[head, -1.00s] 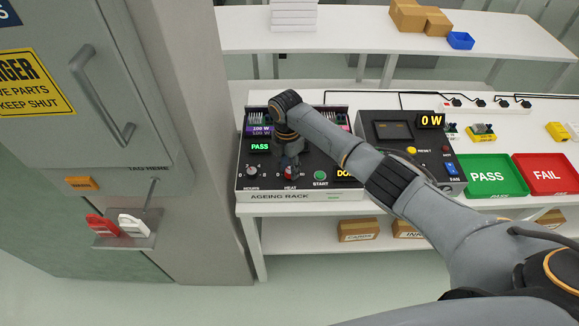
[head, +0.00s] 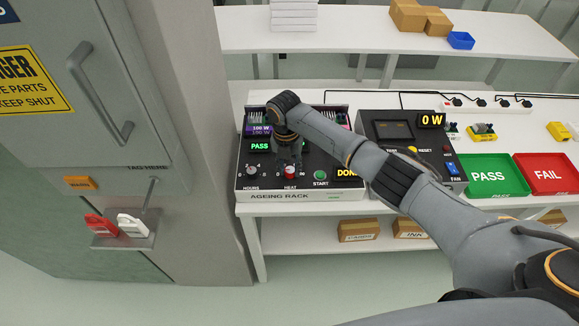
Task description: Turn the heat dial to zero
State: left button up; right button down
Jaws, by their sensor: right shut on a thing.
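The heat dial (head: 290,174), a small knob with red and white on it, is on the sloped black front panel of the ageing rack (head: 279,196), above the word HEAT. My right gripper (head: 289,167) reaches down over the panel and is shut on the heat dial. The gripper hides much of the dial, and I cannot read its setting. My left gripper is not in view.
The hours dial (head: 252,172) is left of the heat dial, and the green start button (head: 321,175) is right of it. A second black unit (head: 448,187) stands to the right. A grey cabinet (head: 185,150) stands close on the left.

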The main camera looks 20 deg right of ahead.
aim_at(287, 170)
dwell(0.5)
jog(key=c, duration=1)
grip_release()
jog(key=r, duration=1.2)
jog(key=shift+w+a, duration=0.15)
jog(key=shift+a, duration=0.2)
